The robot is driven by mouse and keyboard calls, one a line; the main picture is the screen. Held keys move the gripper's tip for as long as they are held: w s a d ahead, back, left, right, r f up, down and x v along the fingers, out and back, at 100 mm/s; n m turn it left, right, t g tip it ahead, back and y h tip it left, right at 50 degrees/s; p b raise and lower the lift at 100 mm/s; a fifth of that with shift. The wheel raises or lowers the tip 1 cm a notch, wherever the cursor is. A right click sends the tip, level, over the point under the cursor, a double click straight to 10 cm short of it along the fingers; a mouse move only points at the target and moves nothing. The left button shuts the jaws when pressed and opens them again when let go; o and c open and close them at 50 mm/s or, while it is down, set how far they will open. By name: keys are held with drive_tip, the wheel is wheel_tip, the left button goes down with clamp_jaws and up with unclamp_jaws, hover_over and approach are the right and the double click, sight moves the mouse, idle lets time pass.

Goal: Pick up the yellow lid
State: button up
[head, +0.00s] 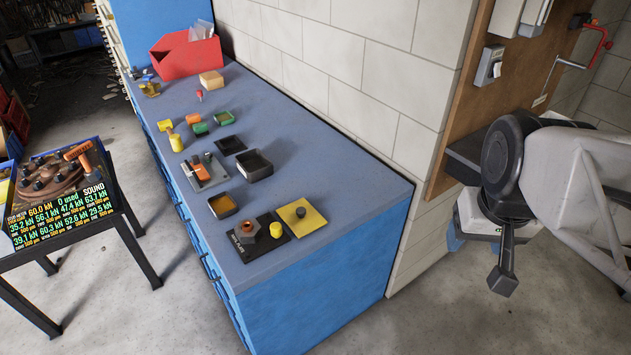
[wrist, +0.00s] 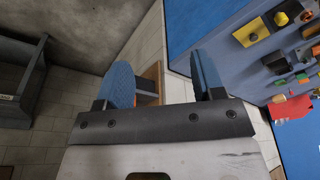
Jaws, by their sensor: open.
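The yellow lid (head: 301,217), a flat square plate with a dark round knob, lies at the near right end of the blue bench top. It also shows at the upper right of the wrist view (wrist: 246,33). My gripper (wrist: 160,68) is open and empty, its two blue-padded fingers apart with floor and wall behind them. It is away from the lid, off to the side of the bench.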

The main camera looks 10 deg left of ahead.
drive_tip(key=w+a+f+n, duration=0.2)
drive_tip(key=w+a, duration=0.4)
drive_tip(key=w, duration=0.5)
drive_tip(key=n+g, duration=0.2)
drive_tip(key=n, duration=0.5)
hover_over(300, 209)
wheel_tip(300, 209, down, 22)
drive_tip(key=shift+s+d+r, duration=0.1)
drive_tip(key=shift+s+d, duration=0.05)
drive_tip(key=shift+a+f, duration=0.25)
drive_tip(key=shift+f, duration=0.05)
drive_tip(key=shift+f, duration=0.1)
drive_tip(key=shift+f, duration=1.2)
drive_tip(key=shift+d+f, duration=0.1)
